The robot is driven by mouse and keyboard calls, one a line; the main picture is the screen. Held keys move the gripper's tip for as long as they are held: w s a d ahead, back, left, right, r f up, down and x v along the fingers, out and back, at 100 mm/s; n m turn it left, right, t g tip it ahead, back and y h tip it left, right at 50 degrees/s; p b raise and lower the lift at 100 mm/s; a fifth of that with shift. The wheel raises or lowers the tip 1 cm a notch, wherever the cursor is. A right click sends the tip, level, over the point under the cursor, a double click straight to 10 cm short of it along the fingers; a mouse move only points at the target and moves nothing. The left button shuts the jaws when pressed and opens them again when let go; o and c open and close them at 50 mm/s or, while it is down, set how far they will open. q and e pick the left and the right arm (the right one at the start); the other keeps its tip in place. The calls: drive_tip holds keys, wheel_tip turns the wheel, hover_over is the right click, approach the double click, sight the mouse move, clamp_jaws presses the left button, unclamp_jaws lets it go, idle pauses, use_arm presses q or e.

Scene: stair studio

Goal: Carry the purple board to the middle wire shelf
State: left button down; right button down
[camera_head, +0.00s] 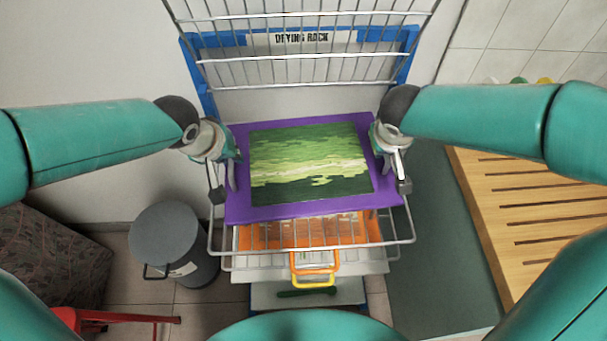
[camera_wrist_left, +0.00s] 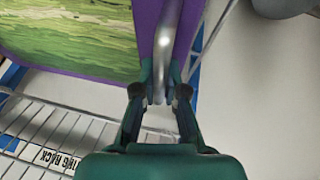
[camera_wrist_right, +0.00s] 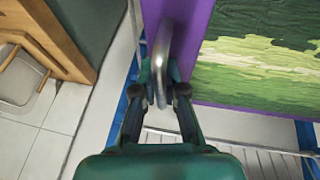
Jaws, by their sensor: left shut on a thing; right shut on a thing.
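The purple board (camera_head: 355,204), with a green painted landscape on it, lies roughly flat in front of the drying rack (camera_head: 205,85). It overlaps a wire shelf (camera_head: 412,228), whose front and side wires show around its near edge; I cannot tell whether they touch. My left gripper (camera_head: 230,168) is shut on the metal handle (camera_wrist_left: 170,45) at the board's left edge. My right gripper (camera_head: 384,158) is shut on the metal handle (camera_wrist_right: 162,55) at its right edge. The board hides most of that shelf.
An upper wire shelf (camera_head: 310,57) crosses above the board. An orange item with a yellow handle (camera_head: 314,284) sits below it. A grey bin (camera_head: 165,240) stands at left, with a red object (camera_head: 95,318) nearer. A slatted wooden piece (camera_head: 530,215) is at right.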

sight(236, 170)
use_arm(q)
drive_tip(key=shift+f, duration=0.15)
use_arm(e)
drive_tip(key=shift+f, duration=0.15)
